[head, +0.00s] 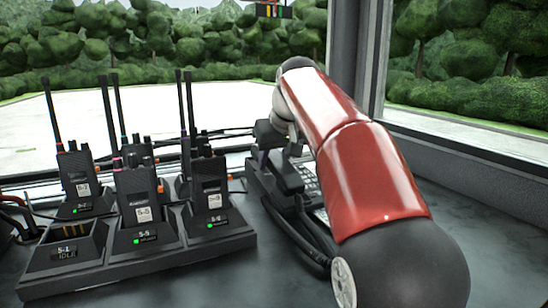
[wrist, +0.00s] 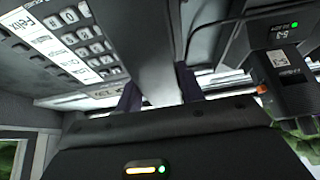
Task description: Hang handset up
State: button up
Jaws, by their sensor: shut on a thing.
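The handset, a dark grey bar, lies between the two dark fingers of my gripper (wrist: 159,88) in the wrist view, where its broad side (wrist: 145,40) runs up out of the frame. In the head view my gripper (head: 272,156) is low over the desk phone and partly hidden by my red arm. The handset (head: 286,176) shows there only in part, close above the phone base (head: 262,190). The phone's keypad (wrist: 85,42) is beside the handset in the wrist view. Whether the handset touches its cradle, I cannot tell.
A charger dock (head: 185,252) with several upright radios (head: 138,205) stands left of the phone; their tall antennas rise near my gripper. One front slot (head: 70,232) is empty. Black cables (head: 300,238) run in front of the phone. A window post (head: 358,60) stands behind my arm.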

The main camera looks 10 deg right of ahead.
jog(key=o, duration=1.2)
